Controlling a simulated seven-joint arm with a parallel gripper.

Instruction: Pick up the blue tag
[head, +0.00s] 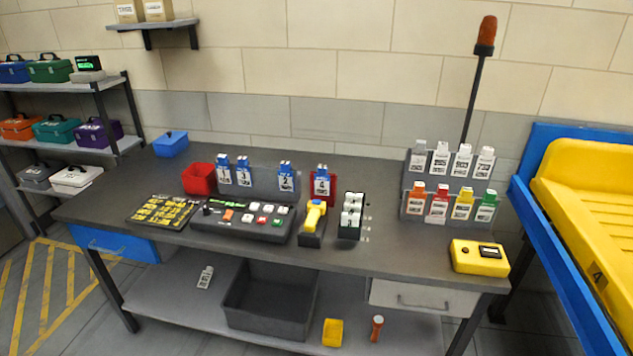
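Three blue-topped tags with white numbered faces stand along the grey rack at the back of the workbench in the head view: one at the left (224,170), one beside it marked 3 (243,171), and one further right marked 2 (286,177). A tag marked 4 (321,184) stands right of them with red around it; I cannot tell its own colour for sure. The rack (264,183) stands behind the button panel. The pictures do not show which blue tag is meant. My gripper is not in view.
On the workbench (385,262) are a red bin (199,179), a button panel (243,222), a yellow scanner (314,214) and a yellow box (479,257). A right-hand rack (412,208) holds grey, orange, red, yellow and green tags. A yellow tray (590,200) lies beyond the right edge.

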